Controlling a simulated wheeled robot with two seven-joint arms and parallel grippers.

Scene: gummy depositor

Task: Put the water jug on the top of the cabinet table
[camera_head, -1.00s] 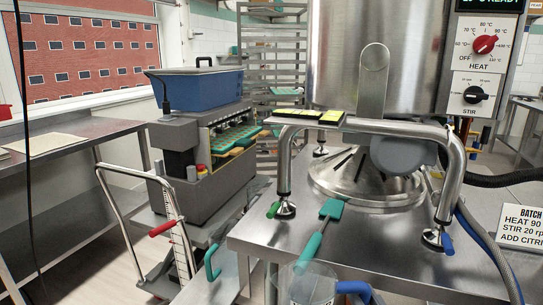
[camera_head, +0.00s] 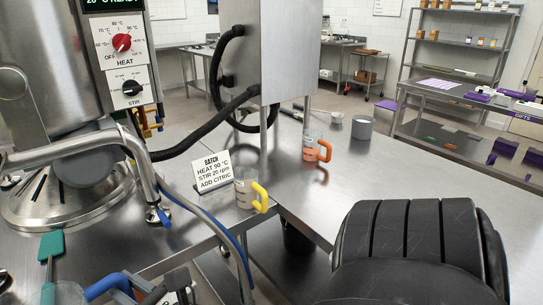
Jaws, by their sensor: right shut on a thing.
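A clear jug with a blue handle (camera_head: 108,286) is cut off by the bottom left edge of the head view; I take it for the water jug. My right gripper (camera_head: 140,288) is shut at this blue handle, and its fingertips are partly hidden. The jug's base is out of frame, so I cannot tell whether it rests on anything. A jug with a yellow handle (camera_head: 246,190) and one with an orange handle (camera_head: 312,148) stand on steel tops. The steel table (camera_head: 410,180) at right has a wide bare top. My left gripper is out of view.
A steel kettle with a red heat knob (camera_head: 121,42) stands at left. A batch sign (camera_head: 213,172), a blue hose and a black hose (camera_head: 205,125) are near the jugs. A grey pot (camera_head: 362,127) stands farther back. A teal spatula (camera_head: 50,248) is beside the blue-handled jug.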

